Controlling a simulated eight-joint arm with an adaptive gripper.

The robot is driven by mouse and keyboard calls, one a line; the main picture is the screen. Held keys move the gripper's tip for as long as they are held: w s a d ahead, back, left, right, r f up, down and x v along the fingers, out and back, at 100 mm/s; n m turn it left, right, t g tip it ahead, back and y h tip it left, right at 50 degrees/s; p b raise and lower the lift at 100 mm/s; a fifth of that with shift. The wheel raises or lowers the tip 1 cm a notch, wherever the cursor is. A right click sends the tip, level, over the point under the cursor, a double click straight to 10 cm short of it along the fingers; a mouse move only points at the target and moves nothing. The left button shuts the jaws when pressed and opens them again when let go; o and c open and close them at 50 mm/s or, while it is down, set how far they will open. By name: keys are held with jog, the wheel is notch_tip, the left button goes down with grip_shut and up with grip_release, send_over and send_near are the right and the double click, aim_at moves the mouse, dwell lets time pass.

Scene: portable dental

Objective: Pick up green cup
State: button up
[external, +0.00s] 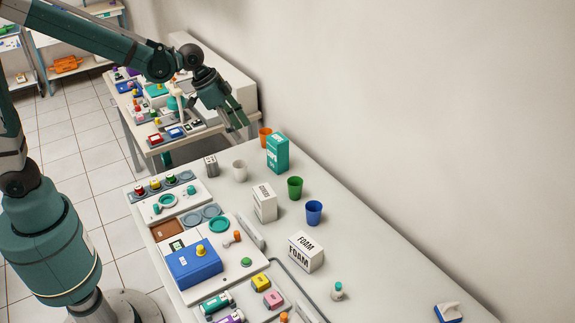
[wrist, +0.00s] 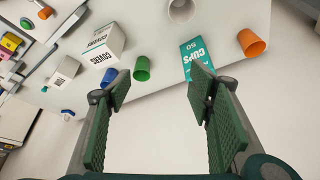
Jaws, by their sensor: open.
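The green cup (external: 295,188) stands on the white table in the external view, between the blue cup (external: 314,212) and the teal cups box (external: 278,153). In the wrist view the green cup (wrist: 142,68) shows beyond the fingers, close to the blue cup (wrist: 109,76). My gripper (external: 239,125) is above the far end of the table, up and left of the green cup and apart from it. In the wrist view my gripper (wrist: 160,92) has its fingers wide apart with nothing between them.
An orange cup (external: 265,138), a white cup (external: 239,171), a white covers box (external: 265,203) and a foam box (external: 306,252) stand on the table. Trays with tools and a blue box (external: 194,264) fill its left side. A wall borders the right. The table's right strip is mostly clear.

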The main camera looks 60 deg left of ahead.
jog(key=w+d+f+m+p, duration=0.2)
jog(key=w+d+f, duration=0.3)
jog(key=w+d, duration=0.15)
jog(key=m+g, duration=0.1)
jog(key=g, duration=0.1)
send_near(295, 183)
jog(key=d, duration=0.1)
jog(key=shift+s+d+f+h+p, duration=0.2)
jog(key=shift+s+d+h+p, duration=0.15)
jog(key=shift+d+h+p, duration=0.1)
jog(key=shift+f, duration=0.1)
jog(key=shift+x, duration=1.2)
jog(key=shift+b+x, duration=0.5)
jog(key=shift+x, duration=2.1)
